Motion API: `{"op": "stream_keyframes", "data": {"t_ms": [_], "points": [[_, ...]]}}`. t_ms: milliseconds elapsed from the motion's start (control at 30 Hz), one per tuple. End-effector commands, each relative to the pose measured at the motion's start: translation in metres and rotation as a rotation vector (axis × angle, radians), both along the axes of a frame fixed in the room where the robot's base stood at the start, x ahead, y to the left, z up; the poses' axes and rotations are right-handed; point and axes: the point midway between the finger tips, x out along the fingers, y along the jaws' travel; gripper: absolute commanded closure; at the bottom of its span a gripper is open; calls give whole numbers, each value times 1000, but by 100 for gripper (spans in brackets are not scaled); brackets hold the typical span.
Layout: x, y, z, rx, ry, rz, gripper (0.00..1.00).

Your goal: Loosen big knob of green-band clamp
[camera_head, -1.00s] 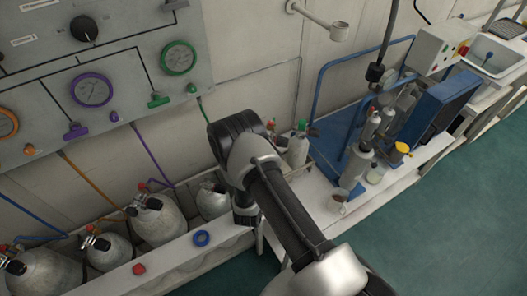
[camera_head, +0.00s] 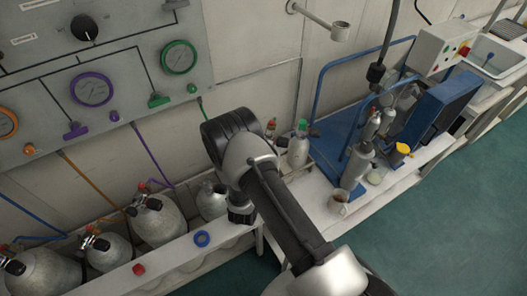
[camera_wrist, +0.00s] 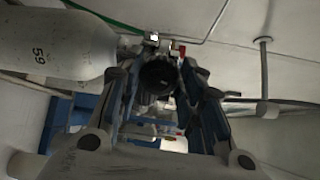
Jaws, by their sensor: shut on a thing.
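A black round knob (camera_wrist: 157,76) sits between the two fingers of my gripper (camera_wrist: 160,92) in the wrist view, and the gripper is shut on it. A small valve fitting with a red part (camera_wrist: 180,49) is just behind the knob. A pale grey cylinder marked 59 (camera_wrist: 60,45) lies to the left of the fingers. I cannot make out a green band on the clamp.
A green hose (camera_wrist: 105,16) runs above the cylinder. The gauge panel (camera_head: 120,60) is on the wall at the left. A workbench with a blue frame is at the right.

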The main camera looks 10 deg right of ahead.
Motion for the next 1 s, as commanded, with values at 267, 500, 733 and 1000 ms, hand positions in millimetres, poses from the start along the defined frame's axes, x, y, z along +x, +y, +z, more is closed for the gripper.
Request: {"op": "stream_keyframes", "data": {"t_ms": [267, 500, 733, 1000], "points": [[0, 0, 0, -107, 55, -1, 89], [0, 0, 0, -142, 73, -1, 89], [0, 0, 0, -144, 73, 0, 89], [0, 0, 0, -144, 73, 0, 57]]}}
